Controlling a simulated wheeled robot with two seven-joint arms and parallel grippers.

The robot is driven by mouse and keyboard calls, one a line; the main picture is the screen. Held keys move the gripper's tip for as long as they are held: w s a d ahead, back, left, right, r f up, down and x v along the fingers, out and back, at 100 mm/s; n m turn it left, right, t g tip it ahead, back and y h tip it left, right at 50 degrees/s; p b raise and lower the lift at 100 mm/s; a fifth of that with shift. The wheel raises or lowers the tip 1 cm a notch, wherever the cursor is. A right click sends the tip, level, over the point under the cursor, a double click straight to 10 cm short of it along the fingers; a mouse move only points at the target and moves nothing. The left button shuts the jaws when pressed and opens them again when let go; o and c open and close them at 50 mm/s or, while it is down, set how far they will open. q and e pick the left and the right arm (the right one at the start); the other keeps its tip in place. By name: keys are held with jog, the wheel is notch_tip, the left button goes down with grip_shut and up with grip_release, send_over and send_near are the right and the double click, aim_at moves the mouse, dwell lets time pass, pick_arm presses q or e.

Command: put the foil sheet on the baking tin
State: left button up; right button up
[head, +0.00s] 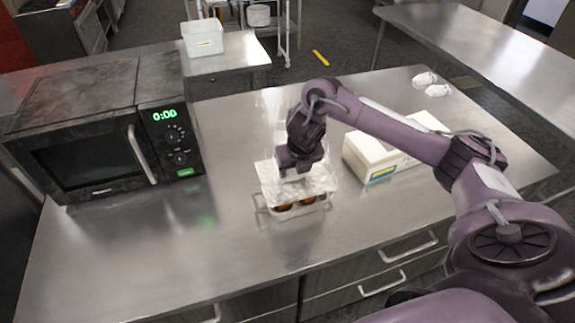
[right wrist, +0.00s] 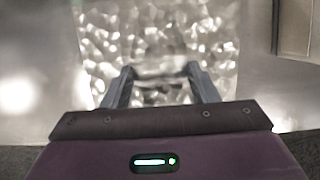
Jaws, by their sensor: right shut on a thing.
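The foil sheet (head: 317,178) is a crinkled, shiny silver sheet. In the head view it lies over the back part of the baking tin (head: 324,204), and whether it rests on the rim I cannot tell. The tin's front part shows uncovered, with brown round food (head: 284,207) in it. My right gripper (head: 293,174) is above the tin, shut on the foil sheet. In the right wrist view the foil (right wrist: 160,45) spreads beyond and between the fingers (right wrist: 162,88). My left gripper is not in view.
A black microwave (head: 90,135) reading 0:00 stands on the steel table at the left. Small white items (head: 437,90) lie at the far right. The table's front left (head: 150,260) is clear.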

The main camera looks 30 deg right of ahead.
aim_at(297, 178)
jog(key=shift+d+f+b, duration=0.2)
jog(key=shift+f+b, duration=0.25)
jog(key=shift+f, duration=0.15)
jog(key=shift+d+f+b, duration=0.15)
jog(key=shift+f+b, duration=0.25)
jog(key=shift+f, duration=0.2)
jog(key=shift+a+f+b, duration=0.1)
jog(key=shift+f+b, duration=0.6)
jog(key=shift+f, duration=0.1)
jog(key=shift+a+f+b, duration=0.1)
jog(key=shift+f+b, duration=0.55)
jog(key=shift+f, duration=0.25)
jog(key=shift+f+b, duration=0.35)
jog(key=shift+f, duration=0.15)
jog(key=o, duration=1)
jog(key=shift+o, duration=0.2)
